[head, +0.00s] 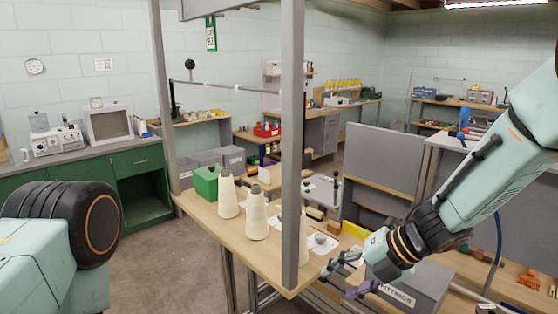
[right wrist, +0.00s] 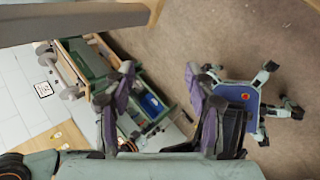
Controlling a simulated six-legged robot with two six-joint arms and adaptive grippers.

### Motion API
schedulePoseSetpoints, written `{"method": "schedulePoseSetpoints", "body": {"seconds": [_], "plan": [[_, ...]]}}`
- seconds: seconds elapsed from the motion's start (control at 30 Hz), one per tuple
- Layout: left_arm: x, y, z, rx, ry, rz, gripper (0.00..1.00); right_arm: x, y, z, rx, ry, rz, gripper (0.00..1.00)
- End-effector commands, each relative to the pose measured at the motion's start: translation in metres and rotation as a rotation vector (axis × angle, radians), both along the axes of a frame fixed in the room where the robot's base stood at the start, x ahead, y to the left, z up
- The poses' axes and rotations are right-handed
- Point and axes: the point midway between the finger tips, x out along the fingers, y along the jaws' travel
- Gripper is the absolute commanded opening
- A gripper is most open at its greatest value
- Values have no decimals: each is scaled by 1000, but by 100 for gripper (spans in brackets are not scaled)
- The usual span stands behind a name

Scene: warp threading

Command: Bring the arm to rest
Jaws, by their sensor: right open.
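My right arm (head: 480,180) comes in from the right in the head view and slopes down to the left. Its right gripper (head: 343,279) hangs beside the front right part of the wooden table, near the grey fittings box. In the right wrist view the right gripper (right wrist: 160,70) has its two purple fingers spread apart, with nothing between them. A rounded dark joint of my left arm (head: 85,222) shows at the left edge of the head view; the left gripper is out of view.
White thread cones (head: 257,215) stand on the wooden table (head: 235,238), with a green box (head: 207,182) behind them. A grey upright post (head: 291,150) rises at the table. The fittings box (head: 415,285) is close to my right gripper. Open floor (head: 150,265) lies left of the table.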

Motion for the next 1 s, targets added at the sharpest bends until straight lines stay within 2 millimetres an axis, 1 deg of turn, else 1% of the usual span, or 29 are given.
{"method": "schedulePoseSetpoints", "body": {"seconds": [0.03,0.17,0.27,0.43,0.57,0.6,0.67,0.7,0.77,0.8,0.87,0.9,0.97,1.0], "plan": [[0,0,-6,0,0,0,40,-6,5,-13,61,70,-103,55],[0,0,-16,0,-1,0,40,-17,13,-39,219,255,-398,55],[0,0,-24,0,-1,0,40,-26,14,-64,328,396,-628,55],[0,0,-41,0,0,0,40,-45,7,-114,486,622,-1029,55],[0,0,-55,0,0,0,40,-68,-6,-160,578,771,-1349,55],[0,0,-60,0,0,0,40,-77,-11,-175,601,812,-1450,55],[0,0,-67,0,0,0,40,-93,-20,-198,630,866,-1603,55],[0,0,-72,0,0,0,40,-104,-26,-213,646,895,-1707,55],[0,0,-81,0,0,0,40,-124,-37,-238,661,931,-1865,55],[0,0,-87,0,0,0,40,-139,-45,-255,666,949,-1971,55],[1,0,-96,0,0,0,40,-166,-57,-280,662,964,-2132,55],[1,0,-103,0,0,0,40,-185,-65,-296,650,965,-2237,55],[1,0,-113,0,0,0,40,-215,-77,-318,622,955,-2378,55],[1,1,-120,0,0,0,40,-236,-84,-332,591,943,-2459,55]]}}
